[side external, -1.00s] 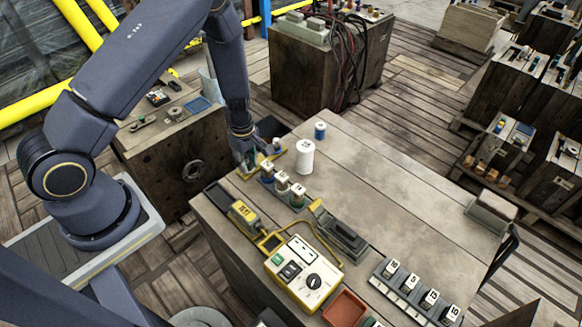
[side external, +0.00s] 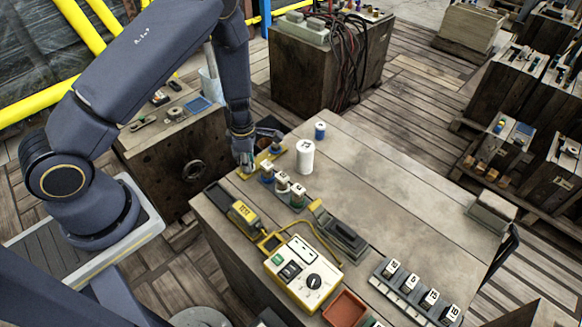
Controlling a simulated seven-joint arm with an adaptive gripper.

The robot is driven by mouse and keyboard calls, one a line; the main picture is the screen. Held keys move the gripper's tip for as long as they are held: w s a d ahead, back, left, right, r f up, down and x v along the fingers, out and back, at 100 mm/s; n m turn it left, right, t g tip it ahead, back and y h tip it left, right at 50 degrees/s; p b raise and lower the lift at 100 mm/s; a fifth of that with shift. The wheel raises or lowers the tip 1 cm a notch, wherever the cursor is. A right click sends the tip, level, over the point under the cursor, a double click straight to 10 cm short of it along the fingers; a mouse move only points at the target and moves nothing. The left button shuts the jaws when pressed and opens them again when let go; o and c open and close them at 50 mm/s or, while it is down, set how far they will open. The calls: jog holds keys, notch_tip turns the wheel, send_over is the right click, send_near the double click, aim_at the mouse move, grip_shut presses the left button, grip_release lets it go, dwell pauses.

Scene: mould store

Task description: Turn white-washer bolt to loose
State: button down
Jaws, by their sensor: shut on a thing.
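My gripper (side external: 246,163) points down at the left end of a small yellow plate (side external: 262,160) on the back left corner of the wooden bench. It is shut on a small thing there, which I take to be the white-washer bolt. The fingers hide most of it, and I cannot make out its washer or how far it is turned. A dark grey part stands out to the right of my wrist, above the plate's back end.
Several numbered pieces (side external: 283,182) stand in a row close to the right of my gripper. A white spool (side external: 305,157) and a blue cylinder (side external: 320,131) stand behind them. A yellow test box (side external: 303,274) is in front. The bench's right middle is clear.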

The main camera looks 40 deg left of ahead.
jog(key=shift+s+f, duration=0.1)
dwell(0.3)
jog(key=c, duration=0.9)
grip_release()
jog(key=shift+r, duration=0.2)
notch_tip(320, 180, up, 12)
jog(key=shift+f, duration=0.1)
